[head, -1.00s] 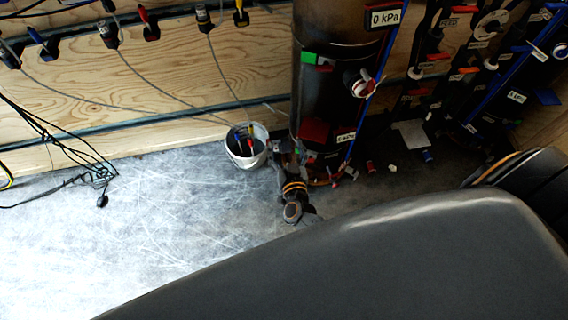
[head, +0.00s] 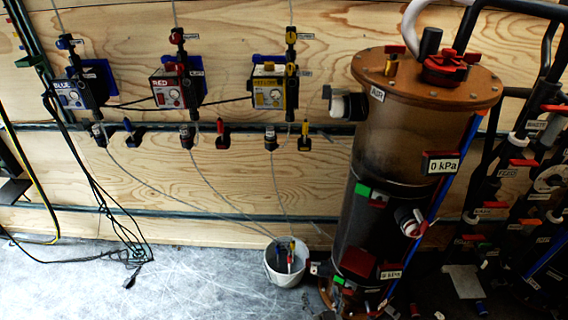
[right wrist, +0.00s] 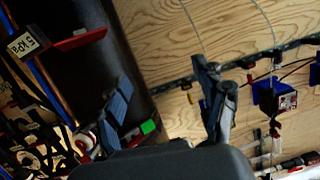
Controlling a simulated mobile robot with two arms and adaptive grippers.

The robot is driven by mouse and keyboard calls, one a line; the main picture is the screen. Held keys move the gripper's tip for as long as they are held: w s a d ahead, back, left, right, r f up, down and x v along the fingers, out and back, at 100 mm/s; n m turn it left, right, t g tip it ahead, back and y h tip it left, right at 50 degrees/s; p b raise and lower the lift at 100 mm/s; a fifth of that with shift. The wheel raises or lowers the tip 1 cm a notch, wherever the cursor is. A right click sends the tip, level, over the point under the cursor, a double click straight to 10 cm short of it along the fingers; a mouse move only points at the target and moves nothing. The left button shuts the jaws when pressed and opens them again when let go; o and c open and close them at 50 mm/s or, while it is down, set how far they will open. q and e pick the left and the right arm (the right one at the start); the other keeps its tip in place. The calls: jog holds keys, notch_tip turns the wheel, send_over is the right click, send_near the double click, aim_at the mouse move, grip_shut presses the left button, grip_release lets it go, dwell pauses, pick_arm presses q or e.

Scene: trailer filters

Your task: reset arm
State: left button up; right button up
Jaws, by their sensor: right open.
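My right gripper (right wrist: 164,80) shows in the right wrist view, its two bluish-grey fingers spread apart with nothing between them. Behind the fingers are a dark filter column and the plywood wall. I cannot make out the right gripper clearly in the head view. My left gripper is in neither current view. The large filter column (head: 398,130), with an orange-brown flanged top, stands right of centre in the head view.
Blue (head: 80,88), red (head: 178,84) and yellow (head: 270,88) pump boxes hang on the plywood wall. A white bucket (head: 284,272) with coloured probes stands beside the column. Black cables (head: 135,250) lie on the floor at left. Dark piping crowds the right.

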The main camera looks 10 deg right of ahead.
jog(key=s+a+f+n+g+y, duration=0.2)
jog(key=s+f+n+g+y, duration=0.35)
jog(key=s+f, duration=1.2)
jog(key=s+d+f+g+h, duration=0.1)
jog(key=s+d+f+g, duration=0.1)
jog(key=s, duration=0.5)
jog(key=s+d+f+g+h, duration=0.1)
jog(key=s+d+f+g, duration=0.1)
jog(key=s, duration=0.5)
jog(key=s+d+f+g+h, duration=0.1)
jog(key=s+d+f+g, duration=0.1)
jog(key=s+f+g, duration=0.2)
jog(key=s+f, duration=0.1)
jog(key=s, duration=0.2)
jog(key=shift+s+d, duration=0.15)
jog(key=shift+s, duration=0.2)
jog(key=shift+m, duration=0.25)
